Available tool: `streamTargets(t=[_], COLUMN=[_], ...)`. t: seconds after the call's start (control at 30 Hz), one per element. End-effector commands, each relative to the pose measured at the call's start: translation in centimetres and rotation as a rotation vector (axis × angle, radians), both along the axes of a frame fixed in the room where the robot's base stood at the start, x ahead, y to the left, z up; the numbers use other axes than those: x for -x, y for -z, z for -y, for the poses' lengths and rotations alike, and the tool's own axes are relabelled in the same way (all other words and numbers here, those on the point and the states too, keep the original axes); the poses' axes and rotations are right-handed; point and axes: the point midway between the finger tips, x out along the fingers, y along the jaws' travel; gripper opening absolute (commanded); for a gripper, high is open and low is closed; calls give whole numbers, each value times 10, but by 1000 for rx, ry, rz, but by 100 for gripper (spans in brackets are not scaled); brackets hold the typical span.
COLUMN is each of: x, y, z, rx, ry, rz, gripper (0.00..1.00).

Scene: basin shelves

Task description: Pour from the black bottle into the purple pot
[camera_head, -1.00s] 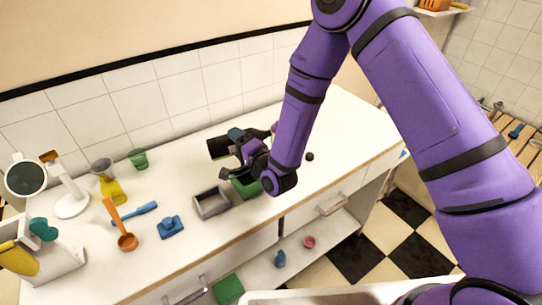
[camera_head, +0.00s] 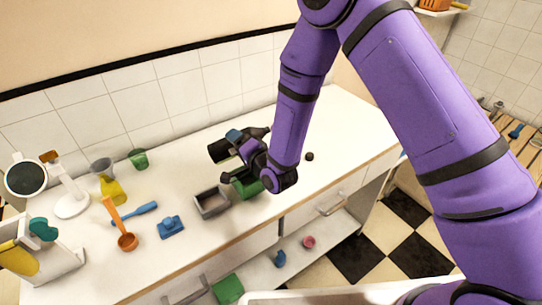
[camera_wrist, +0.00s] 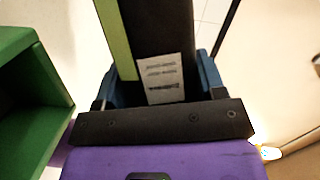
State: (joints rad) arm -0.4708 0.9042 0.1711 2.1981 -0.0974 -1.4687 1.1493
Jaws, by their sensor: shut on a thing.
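The black bottle (camera_head: 220,150) is held tilted over, close to level, above the back of the counter in the head view. Its broad end points left and its narrow end points right, towards my arm. My gripper (camera_head: 238,142) is shut around its middle. In the wrist view the bottle (camera_wrist: 160,40), with a white label and a green strip, stands between the blue fingers (camera_wrist: 165,88). I cannot make out the purple pot in either current view; my purple arm covers the counter just right of the bottle.
A green open box (camera_head: 246,187) is below my gripper, beside a grey open box (camera_head: 211,203). A small black ball (camera_head: 310,156) lies to the right. The counter's right end is mostly clear.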

Motion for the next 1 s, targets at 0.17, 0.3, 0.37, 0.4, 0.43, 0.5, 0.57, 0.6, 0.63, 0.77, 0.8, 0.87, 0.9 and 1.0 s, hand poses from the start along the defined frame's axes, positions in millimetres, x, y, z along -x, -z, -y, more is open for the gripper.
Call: streamTargets(t=[0.17,0.3,0.37,0.4,0.43,0.5,0.57,0.6,0.63,0.77,0.8,0.87,0.9,1.0], x=[-1,-1,-1,-1,-2,-2,-3,-3,-3,-5,-5,-6,-6,-7], y=[4,4,5,6,6,1,-5,-8,-12,-21,-22,-24,-25,-28], z=[3,3,4,4,5,6,8,9,9,14,16,19,20,23], rx=[111,123,141,158,174,206,239,264,281,377,413,465,500,584], ry=[1,1,1,1,1,1,1,1,1,2,1,2,0,1], rz=[33,36,41,46,50,62,73,78,84,112,121,136,146,171], gripper=[33,33,33,33,33,33,33,33,33,33,33,33,33,33])
